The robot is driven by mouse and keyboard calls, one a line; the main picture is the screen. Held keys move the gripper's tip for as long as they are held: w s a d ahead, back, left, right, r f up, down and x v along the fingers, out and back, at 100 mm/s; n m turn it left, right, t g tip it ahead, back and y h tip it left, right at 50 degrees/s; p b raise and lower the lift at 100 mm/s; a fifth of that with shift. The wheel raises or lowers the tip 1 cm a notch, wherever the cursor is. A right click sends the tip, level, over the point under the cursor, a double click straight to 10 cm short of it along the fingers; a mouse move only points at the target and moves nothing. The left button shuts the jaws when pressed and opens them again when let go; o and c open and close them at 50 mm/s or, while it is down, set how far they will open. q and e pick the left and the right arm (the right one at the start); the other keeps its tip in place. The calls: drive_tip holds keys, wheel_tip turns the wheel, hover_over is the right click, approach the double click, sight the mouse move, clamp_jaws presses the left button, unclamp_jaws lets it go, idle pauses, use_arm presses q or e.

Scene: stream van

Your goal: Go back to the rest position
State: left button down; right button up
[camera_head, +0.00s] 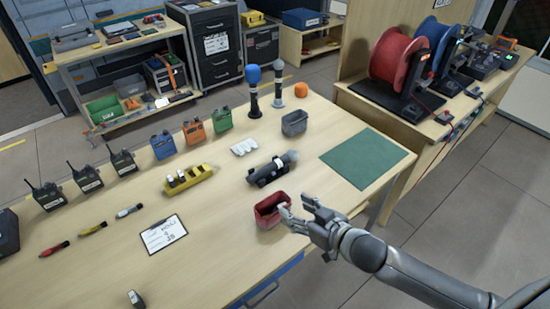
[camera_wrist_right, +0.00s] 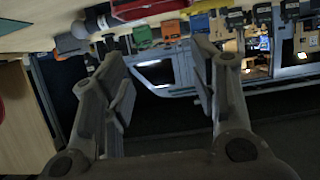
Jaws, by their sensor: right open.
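My right gripper (camera_head: 300,210) reaches in from the lower right in the head view, at the table's right front edge. Its jaws are open, and one finger overlaps the rim of the red bin (camera_head: 268,212) in the picture; I cannot tell if they touch. In the right wrist view my right gripper (camera_wrist_right: 160,90) shows two spread fingers with nothing between them. My left gripper is in neither view.
The wooden table (camera_head: 215,265) carries several radios, a clipboard (camera_head: 163,234), a yellow holder (camera_head: 190,180), a black microphone (camera_head: 270,170), a grey bin (camera_head: 294,123) and a green mat (camera_head: 367,158). A bench with cable reels (camera_head: 398,60) stands at the right.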

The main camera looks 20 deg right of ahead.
drive_tip(key=shift+s, duration=0.1)
drive_tip(key=s+f+m+g+h, duration=0.15)
drive_tip(key=s+g, duration=0.35)
drive_tip(key=s, duration=0.6)
drive_tip(key=s+f+m+g+h, duration=0.1)
drive_tip(key=s+f+g+h, duration=0.25)
drive_tip(key=s, duration=0.75)
wheel_tip(320, 180, down, 28)
drive_tip(key=s+f+g+b, duration=0.1)
drive_tip(key=s+g+b, duration=0.1)
drive_tip(key=s+d+f+g+b, duration=0.1)
drive_tip(key=s+d+f, duration=0.1)
drive_tip(key=s+f, duration=1.4)
drive_tip(key=shift+s+d+f+n, duration=0.15)
drive_tip(key=shift+d+f+n, duration=0.15)
drive_tip(key=shift+n, duration=0.15)
